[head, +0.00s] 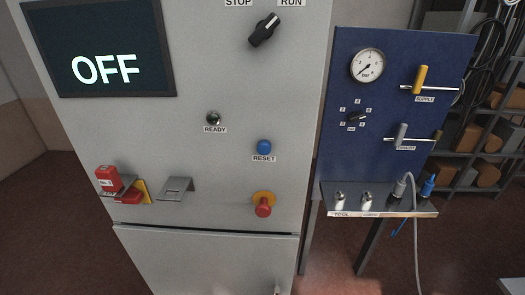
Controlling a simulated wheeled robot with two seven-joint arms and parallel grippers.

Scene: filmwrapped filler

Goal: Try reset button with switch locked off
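The grey cabinet (215,85) fills the middle of the head view. Its screen (105,45) reads OFF. The blue RESET button (264,147) is on the front, with a dark READY lamp (213,118) up and left of it. The black STOP/RUN selector knob (263,30) is near the top, its long axis slanting up to the right. A red block with a white label (108,179), perhaps a padlock, is at the left in front of a red and yellow switch (140,191); how they join is unclear. Neither gripper is in view.
An empty metal bracket (177,186) juts out at the lower left. A red mushroom button (263,206) sits below RESET. At right, a blue panel (350,150) carries a gauge, levers and a fitting shelf (385,207). A hose (415,240) hangs there.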

